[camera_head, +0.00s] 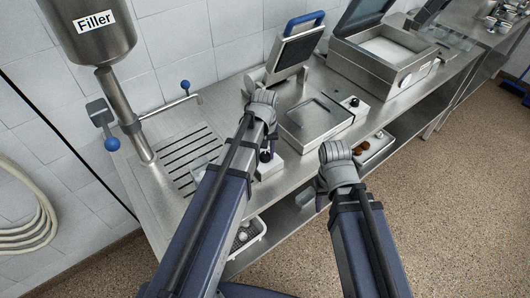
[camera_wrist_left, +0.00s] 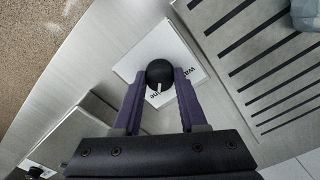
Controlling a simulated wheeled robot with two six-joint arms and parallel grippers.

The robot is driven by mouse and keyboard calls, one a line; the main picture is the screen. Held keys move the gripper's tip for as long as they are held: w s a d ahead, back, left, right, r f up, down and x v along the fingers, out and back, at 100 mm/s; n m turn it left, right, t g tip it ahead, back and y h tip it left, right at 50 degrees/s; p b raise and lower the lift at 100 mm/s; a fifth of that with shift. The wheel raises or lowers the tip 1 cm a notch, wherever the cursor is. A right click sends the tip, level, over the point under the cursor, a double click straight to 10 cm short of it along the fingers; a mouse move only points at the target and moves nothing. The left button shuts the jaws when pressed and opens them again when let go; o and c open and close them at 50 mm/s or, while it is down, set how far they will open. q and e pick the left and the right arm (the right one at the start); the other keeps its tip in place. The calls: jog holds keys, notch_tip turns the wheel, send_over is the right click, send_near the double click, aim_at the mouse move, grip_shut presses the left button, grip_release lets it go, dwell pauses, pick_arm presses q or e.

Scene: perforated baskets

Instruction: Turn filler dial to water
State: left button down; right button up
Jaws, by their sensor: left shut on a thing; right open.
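The filler dial is a round black knob (camera_wrist_left: 160,70) with a white pointer mark, on a white panel (camera_wrist_left: 130,66) with partly covered lettering beginning "wa". In the left wrist view my left gripper (camera_wrist_left: 157,80) has its two purple fingers shut on the knob, one on each side. The pointer mark faces toward the gripper's palm. In the head view my left gripper (camera_head: 266,153) is over the white dial box (camera_head: 268,168) at the counter's front, mostly hiding the knob. My right gripper (camera_head: 328,190) is beyond the counter's front edge, holding nothing visible. The steel filler (camera_head: 90,45) hangs at upper left.
A slotted drain grate (camera_head: 185,158) lies left of the dial box. An open press (camera_head: 318,122) and another open steel appliance (camera_head: 385,52) stand to the right. A lower shelf holds a white basket (camera_head: 246,238) and a tray (camera_head: 376,148). The floor at right is clear.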

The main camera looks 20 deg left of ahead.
aim_at(265, 154)
dwell(0.5)
pick_arm(q)
jog(key=shift+c, duration=2.2)
grip_release()
jog(key=shift+r, duration=0.1)
notch_tip(265, 154, up, 8)
jog(key=p, duration=0.8)
jog(key=shift+f, duration=0.2)
